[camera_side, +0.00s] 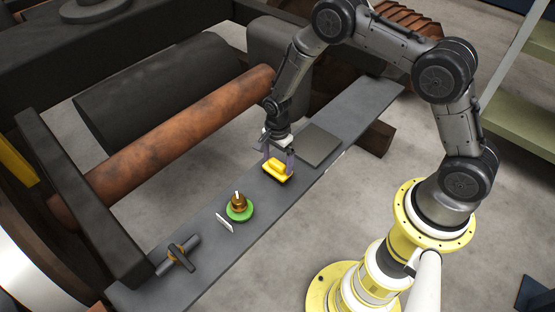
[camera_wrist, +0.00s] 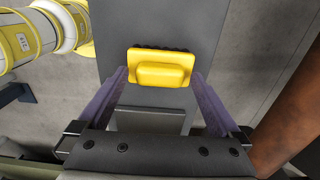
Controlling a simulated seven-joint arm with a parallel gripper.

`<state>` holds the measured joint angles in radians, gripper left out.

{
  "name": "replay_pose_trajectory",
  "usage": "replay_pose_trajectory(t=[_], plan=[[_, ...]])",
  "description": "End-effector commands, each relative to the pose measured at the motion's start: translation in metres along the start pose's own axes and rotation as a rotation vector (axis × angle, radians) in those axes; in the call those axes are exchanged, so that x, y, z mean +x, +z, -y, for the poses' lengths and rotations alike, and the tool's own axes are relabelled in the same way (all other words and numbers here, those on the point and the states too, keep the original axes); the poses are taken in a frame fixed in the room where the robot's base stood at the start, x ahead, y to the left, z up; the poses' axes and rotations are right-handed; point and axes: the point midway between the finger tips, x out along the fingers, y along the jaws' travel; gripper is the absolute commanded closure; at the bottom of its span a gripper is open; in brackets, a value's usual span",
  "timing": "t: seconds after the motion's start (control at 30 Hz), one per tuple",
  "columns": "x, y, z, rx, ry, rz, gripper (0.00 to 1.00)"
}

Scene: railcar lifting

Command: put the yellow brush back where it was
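The yellow brush (camera_side: 278,170), a block with a raised grip and dark bristles, is upright at the grey plank, with its bristles down. It also shows in the wrist view (camera_wrist: 160,74). My gripper (camera_side: 277,166) points down over it, one finger at each end of the brush. In the wrist view the fingertips of my gripper (camera_wrist: 160,72) sit right at the brush's two ends. I cannot tell whether they press on it, or whether the bristles touch the plank.
The grey plank (camera_side: 205,262) carries a flat dark square plate (camera_side: 319,146) just beyond the brush. Nearer are a brass piece on a green disc (camera_side: 239,209), a small white card (camera_side: 224,222) and a T-shaped tool (camera_side: 178,254). A rusty cylinder (camera_side: 165,150) runs alongside.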

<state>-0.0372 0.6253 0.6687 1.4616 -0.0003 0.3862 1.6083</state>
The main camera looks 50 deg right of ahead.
Motion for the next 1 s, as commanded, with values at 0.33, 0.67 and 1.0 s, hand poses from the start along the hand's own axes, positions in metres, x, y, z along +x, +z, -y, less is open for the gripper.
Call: replay_pose_trajectory(t=[0.33,0.67,1.0], plan=[[-0.025,0.0,0.001,0.0,-0.005,0.0,0.0],[-0.092,0.0,0.001,0.0,-0.005,0.0,0.0],[-0.123,0.0,0.0,0.0,0.0,0.0,0.0]])
